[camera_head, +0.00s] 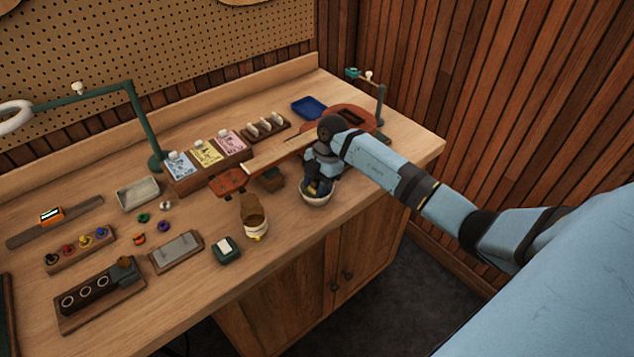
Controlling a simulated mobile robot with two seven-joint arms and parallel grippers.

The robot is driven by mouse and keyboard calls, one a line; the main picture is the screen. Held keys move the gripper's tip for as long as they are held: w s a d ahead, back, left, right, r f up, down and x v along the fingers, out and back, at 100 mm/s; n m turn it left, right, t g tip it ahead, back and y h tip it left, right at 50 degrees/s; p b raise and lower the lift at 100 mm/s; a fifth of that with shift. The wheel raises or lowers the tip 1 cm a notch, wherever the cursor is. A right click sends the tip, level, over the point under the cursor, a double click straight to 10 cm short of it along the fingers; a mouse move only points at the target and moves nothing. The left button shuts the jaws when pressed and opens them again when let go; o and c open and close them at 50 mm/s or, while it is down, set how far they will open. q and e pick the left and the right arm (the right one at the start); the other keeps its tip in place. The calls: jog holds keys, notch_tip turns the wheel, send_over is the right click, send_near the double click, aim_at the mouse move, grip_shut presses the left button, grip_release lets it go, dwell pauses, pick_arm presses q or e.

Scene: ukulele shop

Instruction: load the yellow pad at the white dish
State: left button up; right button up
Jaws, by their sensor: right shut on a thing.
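The white dish (317,199) stands near the front edge of the bench, right of centre. My right gripper (318,184) points down over it, its tips at the dish's mouth. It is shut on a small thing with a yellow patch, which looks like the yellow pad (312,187). The pad is mostly hidden by the fingers and the dish rim, and I cannot tell whether it touches the dish's contents. My left gripper is not in view.
A ukulele (229,182) lies behind the dish, its body partly behind my arm. A brown-topped jar (253,216) stands left of the dish. A blue tray (309,107), a card rack (209,175) and a green lamp post (140,120) are farther back.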

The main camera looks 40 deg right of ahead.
aim_at(314, 181)
dwell(0.3)
notch_tip(314, 181, up, 2)
jog(key=shift+r+p, duration=0.2)
jog(key=shift+p, duration=0.85)
notch_tip(314, 181, up, 3)
jog(key=shift+f+p, duration=0.2)
jog(key=shift+p, duration=1)
jog(key=shift+r+p, duration=0.95)
jog(key=shift+r, duration=0.1)
